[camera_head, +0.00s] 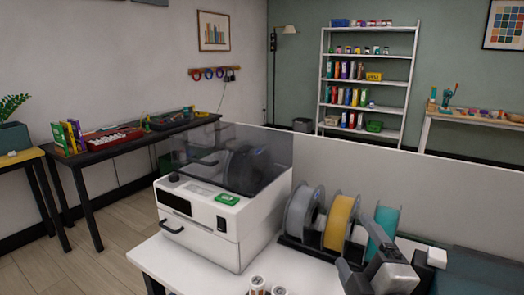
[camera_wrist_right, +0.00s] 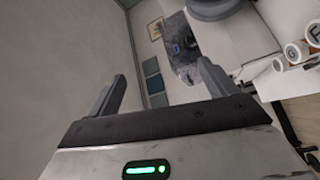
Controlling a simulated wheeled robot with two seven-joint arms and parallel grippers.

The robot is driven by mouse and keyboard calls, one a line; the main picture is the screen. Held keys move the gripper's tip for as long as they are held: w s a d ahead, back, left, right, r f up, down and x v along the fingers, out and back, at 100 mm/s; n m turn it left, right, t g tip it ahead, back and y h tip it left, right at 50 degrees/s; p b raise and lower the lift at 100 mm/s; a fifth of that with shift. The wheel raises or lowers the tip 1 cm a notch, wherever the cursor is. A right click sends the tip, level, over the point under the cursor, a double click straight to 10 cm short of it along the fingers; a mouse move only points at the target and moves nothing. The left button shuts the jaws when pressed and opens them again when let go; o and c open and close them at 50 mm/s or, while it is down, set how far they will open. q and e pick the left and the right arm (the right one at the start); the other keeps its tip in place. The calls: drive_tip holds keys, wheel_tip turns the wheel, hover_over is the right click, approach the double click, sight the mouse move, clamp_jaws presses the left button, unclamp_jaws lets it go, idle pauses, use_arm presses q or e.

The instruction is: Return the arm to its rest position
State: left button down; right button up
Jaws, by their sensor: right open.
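My right gripper (camera_head: 362,264) is at the lower right of the head view, in front of the spool rack. In the right wrist view, my right gripper (camera_wrist_right: 163,84) has its two grey fingers spread wide, with nothing between them. It appears raised above the white worktable (camera_head: 180,262). Its distance from the spools is hard to tell. My left gripper does not show in either view.
A white machine (camera_head: 203,238) with a dark clear lid stands on the worktable. Beside it are a grey spool (camera_head: 300,215), a yellow spool (camera_head: 340,222) and a teal spool (camera_head: 384,228). Small labelled cylinders (camera_head: 257,284) stand at the front edge. A low partition (camera_head: 440,205) runs behind.

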drive_tip(key=s+d+f+m+g+h, duration=0.1)
drive_tip(key=s+d+f+m+g, duration=0.1)
drive_tip(key=s+f+m+g, duration=0.4)
drive_tip(key=s+d+f+m+g+h, duration=0.2)
drive_tip(key=s+d+f+m, duration=0.1)
drive_tip(key=f, duration=0.5)
drive_tip(key=s+f+m+g+y, duration=0.2)
drive_tip(key=s+f+m+g, duration=0.45)
drive_tip(key=s, duration=0.65)
drive_tip(key=w+a+f+n+t+y, duration=0.2)
drive_tip(key=w+a+f+t, duration=0.3)
drive_tip(key=f, duration=0.3)
drive_tip(key=shift+w+a+t, duration=0.15)
drive_tip(key=shift+a+t, duration=0.4)
drive_tip(key=shift+a, duration=0.25)
